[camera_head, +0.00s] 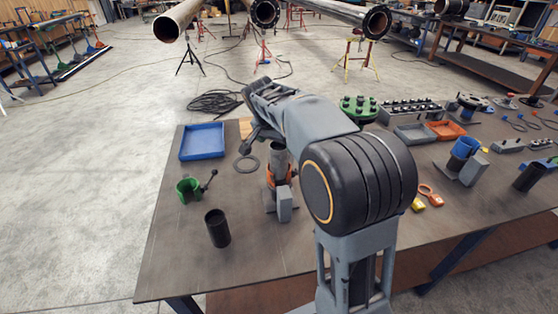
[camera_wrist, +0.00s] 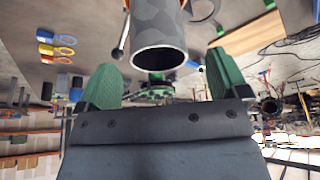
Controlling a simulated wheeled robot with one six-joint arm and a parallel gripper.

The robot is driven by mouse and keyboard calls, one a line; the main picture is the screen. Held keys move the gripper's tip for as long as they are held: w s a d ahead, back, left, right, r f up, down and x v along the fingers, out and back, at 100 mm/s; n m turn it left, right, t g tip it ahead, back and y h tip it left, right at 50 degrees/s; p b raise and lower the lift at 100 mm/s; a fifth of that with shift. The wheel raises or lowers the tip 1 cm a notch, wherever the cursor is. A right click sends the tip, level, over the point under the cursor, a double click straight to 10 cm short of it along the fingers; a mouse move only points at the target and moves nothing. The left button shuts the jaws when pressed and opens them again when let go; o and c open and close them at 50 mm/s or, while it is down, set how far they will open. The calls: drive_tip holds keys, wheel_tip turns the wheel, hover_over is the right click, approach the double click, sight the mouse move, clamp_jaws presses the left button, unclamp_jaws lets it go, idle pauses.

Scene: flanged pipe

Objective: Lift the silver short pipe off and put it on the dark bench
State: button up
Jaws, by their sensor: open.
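The silver short pipe (camera_head: 278,157) stands upright in an orange collar (camera_head: 271,180) on a grey stand, on the dark bench (camera_head: 185,265). Its upper part is partly hidden by my arm in the head view. In the wrist view the pipe (camera_wrist: 158,30) is close ahead, with its open end towards the camera. My gripper (camera_wrist: 162,62) is open, with its two green fingers wide apart. The pipe's near end lies between the fingertips in that picture, with a gap on each side. Contact cannot be seen.
A black upright cylinder (camera_head: 217,229), a green holder (camera_head: 189,189) and a blue tray (camera_head: 202,142) stand left of the pipe. A dark ring (camera_head: 247,164) lies beside it. A blue-collared stand (camera_head: 465,150) is at right.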

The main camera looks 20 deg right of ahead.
sight(279, 145)
drive_tip(key=shift+p+x, duration=0.45)
drive_tip(key=shift+x, duration=2.15)
drive_tip(key=shift+s, duration=0.1)
drive_tip(key=c, duration=1.2)
